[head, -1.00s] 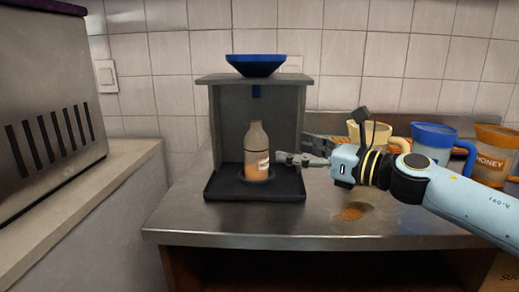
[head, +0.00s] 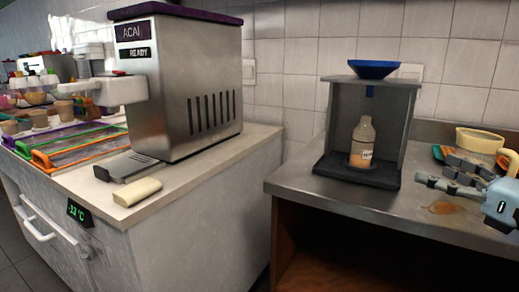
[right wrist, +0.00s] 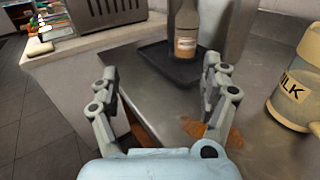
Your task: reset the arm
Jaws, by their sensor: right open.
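My right gripper (head: 452,184) is at the right edge of the head view, over the steel counter and to the right of the dispenser stand. In the right wrist view my right gripper (right wrist: 160,90) has its two fingers wide apart with nothing between them. A bottle (head: 362,143) with brown contents and a pale label stands upright on the stand's dark base, apart from the gripper. The bottle also shows ahead of the fingers in the right wrist view (right wrist: 187,28). My left gripper is in neither view.
The grey stand (head: 341,110) carries a blue funnel (head: 373,69). A cream jug (head: 478,141) is behind my right gripper; its MILK label shows in the wrist view. A brown spill (head: 441,208) lies on the steel counter (head: 330,195). The açaí machine (head: 205,80) stands on the left counter.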

